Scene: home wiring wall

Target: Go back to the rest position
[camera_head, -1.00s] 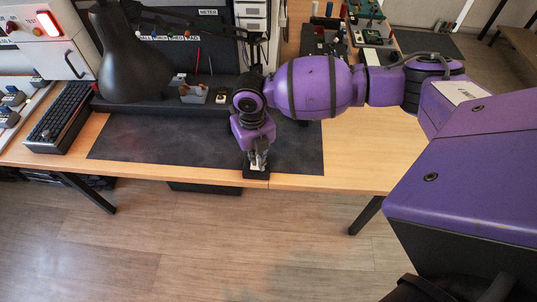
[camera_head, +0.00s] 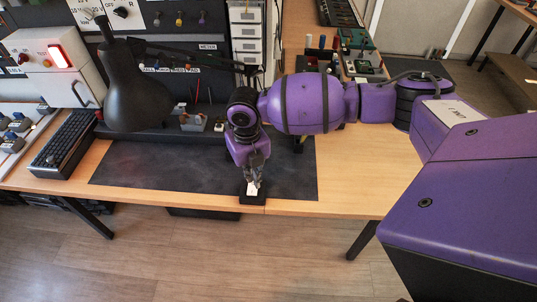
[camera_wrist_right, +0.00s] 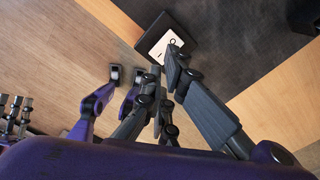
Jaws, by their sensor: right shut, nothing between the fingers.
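My right gripper (camera_head: 254,178) points down just above the front edge of the desk. It is shut and empty. In the right wrist view, its dark fingers (camera_wrist_right: 164,78) show close to a small white plate on a black block (camera_wrist_right: 166,46). In the head view, this block (camera_head: 252,199) sits at the front edge of the dark mat, right below the fingertips. I cannot tell whether the fingertips touch the white plate. My left gripper is not in view.
A black lamp (camera_head: 138,88) and a keyboard (camera_head: 64,143) stand left of my right arm. A small grey holder (camera_head: 193,122) stands behind the dark mat (camera_head: 150,167). The desk (camera_head: 360,170) is clear right of the mat, under my arm.

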